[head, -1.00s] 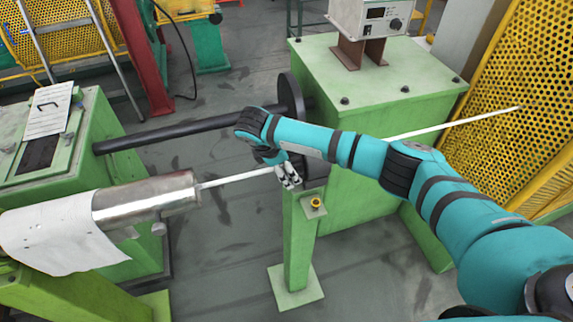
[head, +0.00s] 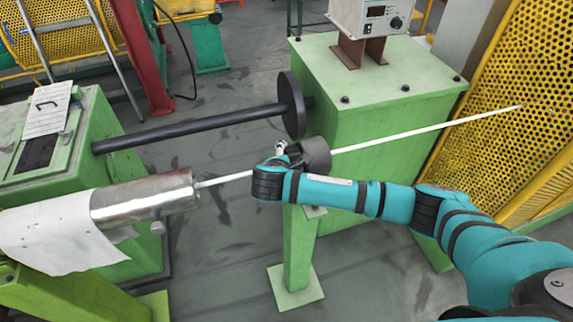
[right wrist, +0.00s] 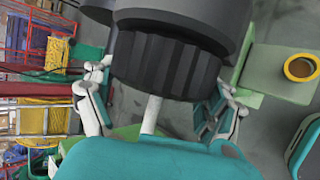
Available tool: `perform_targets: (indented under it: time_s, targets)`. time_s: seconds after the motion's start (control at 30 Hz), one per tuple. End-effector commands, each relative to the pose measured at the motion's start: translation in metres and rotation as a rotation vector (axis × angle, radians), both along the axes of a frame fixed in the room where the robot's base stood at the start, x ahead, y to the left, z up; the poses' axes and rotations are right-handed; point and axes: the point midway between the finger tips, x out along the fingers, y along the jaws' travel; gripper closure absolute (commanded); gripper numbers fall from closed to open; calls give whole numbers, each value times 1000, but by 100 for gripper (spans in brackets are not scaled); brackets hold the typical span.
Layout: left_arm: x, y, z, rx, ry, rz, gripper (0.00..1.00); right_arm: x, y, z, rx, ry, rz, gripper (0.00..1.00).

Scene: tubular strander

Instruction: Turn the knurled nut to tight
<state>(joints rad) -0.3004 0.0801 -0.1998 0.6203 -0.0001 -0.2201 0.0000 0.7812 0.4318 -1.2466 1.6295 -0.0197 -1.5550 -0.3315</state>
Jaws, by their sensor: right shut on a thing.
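The knurled nut (right wrist: 165,66) is a black ribbed ring that fills the upper middle of the right wrist view, with a smooth dark body (right wrist: 185,12) just above it. My right gripper (right wrist: 160,88) has one pale finger on each side of the nut and is shut on it. In the head view, the right gripper (head: 282,149) is at the left end of the dark cylindrical holder (head: 316,154), on the green post (head: 298,245). My wrist and fingers hide most of the nut there. My left gripper is not in view.
A thin white rod (head: 420,131) runs through the holder from the metal cylinder (head: 150,200) towards the yellow perforated guard (head: 525,100). A black disc (head: 291,105) on a dark shaft stands behind the holder. A yellow round part (right wrist: 300,68) shows at right in the wrist view.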

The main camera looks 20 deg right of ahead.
Motion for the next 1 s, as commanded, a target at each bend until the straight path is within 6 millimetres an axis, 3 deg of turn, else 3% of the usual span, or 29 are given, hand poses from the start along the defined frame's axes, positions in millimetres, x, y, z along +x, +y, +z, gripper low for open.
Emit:
perform_targets:
  time_s: [0.73,0.77,0.87,1.0]
  targets:
    - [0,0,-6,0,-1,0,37,0,0,-1,3,-95,0,47]
    - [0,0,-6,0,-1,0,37,0,0,-1,4,-95,0,13]
    - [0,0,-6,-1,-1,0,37,0,0,-1,3,-95,0,0]
    - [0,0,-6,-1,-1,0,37,0,0,-1,3,-95,0,0]
